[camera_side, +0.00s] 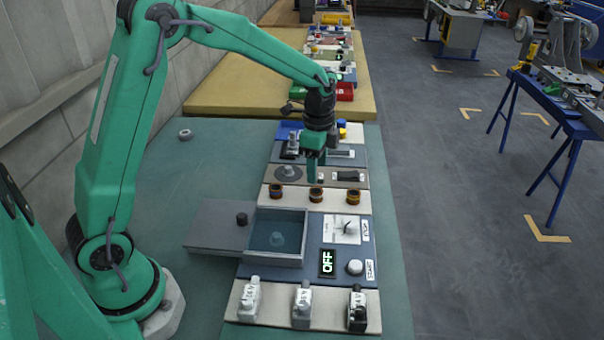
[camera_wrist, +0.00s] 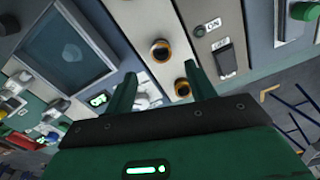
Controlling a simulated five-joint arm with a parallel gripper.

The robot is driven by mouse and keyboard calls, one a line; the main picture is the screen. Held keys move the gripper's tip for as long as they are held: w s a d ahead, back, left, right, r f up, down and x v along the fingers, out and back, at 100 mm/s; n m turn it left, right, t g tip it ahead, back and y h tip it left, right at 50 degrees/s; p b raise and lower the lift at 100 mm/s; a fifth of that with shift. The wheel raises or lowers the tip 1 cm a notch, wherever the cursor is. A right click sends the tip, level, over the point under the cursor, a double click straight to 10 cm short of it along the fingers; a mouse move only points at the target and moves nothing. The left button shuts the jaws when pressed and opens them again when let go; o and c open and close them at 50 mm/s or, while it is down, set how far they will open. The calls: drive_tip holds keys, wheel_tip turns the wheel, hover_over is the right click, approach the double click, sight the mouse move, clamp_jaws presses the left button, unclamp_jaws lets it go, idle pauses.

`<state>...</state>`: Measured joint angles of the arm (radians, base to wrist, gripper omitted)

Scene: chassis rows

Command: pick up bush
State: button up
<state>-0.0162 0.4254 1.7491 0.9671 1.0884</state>
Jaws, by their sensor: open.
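Three short round bushes with dark centres and orange-brown sides stand in a row on a cream strip: the left bush (camera_side: 276,192), the middle bush (camera_side: 316,195) and the right bush (camera_side: 353,197) in the side view. My gripper (camera_side: 316,168) points down, open and empty, close to the middle bush and apparently above it. In the wrist view, my gripper's fingers (camera_wrist: 160,72) are spread apart. Between them in the picture show an upper bush (camera_wrist: 161,50) and a lower bush (camera_wrist: 183,88). The third bush is not clear there.
Several lever valves (camera_side: 303,303) stand at the front. An OFF display (camera_side: 327,263) is beside the box. A grey disc with a knob (camera_side: 289,172) sits behind the bushes.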

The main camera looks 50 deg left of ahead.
sight(316, 189)
drive_tip(key=shift+f, duration=0.15)
drive_tip(key=shift+f, duration=3.8)
drive_tip(key=c, duration=1.1)
